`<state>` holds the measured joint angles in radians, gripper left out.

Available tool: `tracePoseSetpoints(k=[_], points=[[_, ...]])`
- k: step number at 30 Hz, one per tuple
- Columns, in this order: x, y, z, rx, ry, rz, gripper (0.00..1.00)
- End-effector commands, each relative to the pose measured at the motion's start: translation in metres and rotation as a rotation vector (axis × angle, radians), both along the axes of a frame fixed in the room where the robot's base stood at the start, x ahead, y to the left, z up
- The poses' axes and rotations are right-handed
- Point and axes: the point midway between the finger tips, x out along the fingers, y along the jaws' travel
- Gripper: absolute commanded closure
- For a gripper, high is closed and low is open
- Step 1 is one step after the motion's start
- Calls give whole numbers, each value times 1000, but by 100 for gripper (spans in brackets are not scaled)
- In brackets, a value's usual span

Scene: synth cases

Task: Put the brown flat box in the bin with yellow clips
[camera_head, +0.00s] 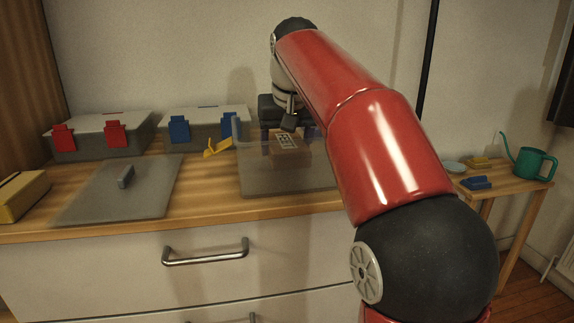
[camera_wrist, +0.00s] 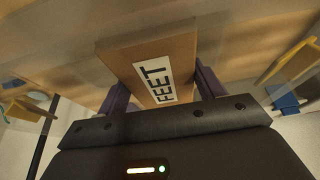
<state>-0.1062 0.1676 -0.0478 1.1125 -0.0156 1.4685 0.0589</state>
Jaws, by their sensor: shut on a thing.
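The see-through bin (camera_head: 262,186) stands on the counter behind my arm. A yellow clip (camera_head: 217,149) sticks out open at its left side. The box overlaps the bin's outline in the head view; how deep it sits is unclear. My arm hides the bin's right side.
A grey lid (camera_head: 150,190) with a handle lies on the counter at left. Closed bins with red clips (camera_head: 115,134) and blue clips (camera_head: 179,129) stand behind it. A yellow box (camera_head: 22,196) sits far left. A side table at right holds a green watering can (camera_head: 533,162).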

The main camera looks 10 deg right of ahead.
Motion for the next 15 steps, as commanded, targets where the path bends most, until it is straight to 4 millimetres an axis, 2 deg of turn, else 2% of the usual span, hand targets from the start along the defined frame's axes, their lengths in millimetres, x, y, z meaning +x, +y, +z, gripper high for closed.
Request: tracePoseSetpoints(k=[1,6,15], points=[[0,0,-14,0,0,0,58],[1,1,-34,0,0,0,58],[1,1,-32,0,0,0,58]])
